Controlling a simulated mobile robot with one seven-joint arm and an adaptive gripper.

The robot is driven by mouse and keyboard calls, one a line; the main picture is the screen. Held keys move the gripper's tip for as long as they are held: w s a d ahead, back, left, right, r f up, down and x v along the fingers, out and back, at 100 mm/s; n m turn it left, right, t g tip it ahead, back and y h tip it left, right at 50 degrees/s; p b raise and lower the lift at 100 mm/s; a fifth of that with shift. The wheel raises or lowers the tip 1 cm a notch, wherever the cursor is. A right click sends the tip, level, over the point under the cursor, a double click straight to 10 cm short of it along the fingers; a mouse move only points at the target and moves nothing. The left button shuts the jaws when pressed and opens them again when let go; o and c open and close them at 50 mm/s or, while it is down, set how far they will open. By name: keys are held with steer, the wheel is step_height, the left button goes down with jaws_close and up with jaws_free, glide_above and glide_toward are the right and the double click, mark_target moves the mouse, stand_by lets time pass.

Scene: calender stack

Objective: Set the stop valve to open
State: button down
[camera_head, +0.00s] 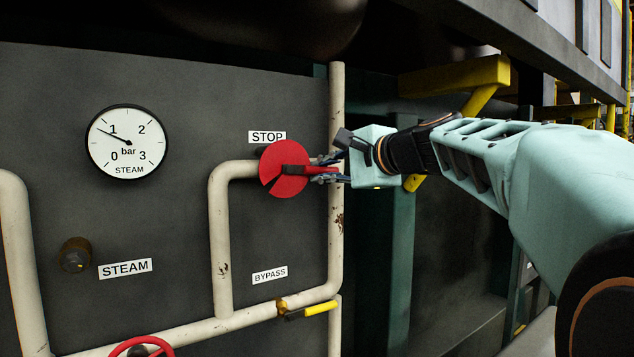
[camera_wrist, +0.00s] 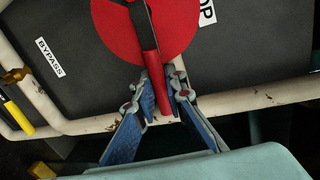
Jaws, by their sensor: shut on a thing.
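The stop valve shows in the head view as a red disc (camera_head: 275,163) with a red lever handle (camera_head: 293,170) pointing right. It sits on the pale pipe below the STOP label (camera_head: 267,137). My gripper (camera_head: 325,169) reaches in from the right, its fingers around the lever's end. In the wrist view the red disc (camera_wrist: 177,30) is at the top and the lever (camera_wrist: 153,75) runs down between the blue finger pads of my gripper (camera_wrist: 163,103). The fingers are shut on the lever.
A yellow-handled bypass valve (camera_head: 318,309) is on the lower pipe beneath the BYPASS label (camera_head: 270,275). A steam gauge (camera_head: 127,142) reads a little below 1 bar. A red handwheel (camera_head: 142,347) is at the bottom edge. A vertical pipe (camera_head: 336,230) runs close to my gripper.

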steer(key=shift+r+n, duration=0.3)
steer(key=shift+r, duration=0.1)
stand_by(0.3)
steer(key=c, duration=2)
jaws_free()
steer(key=shift+o, duration=0.2)
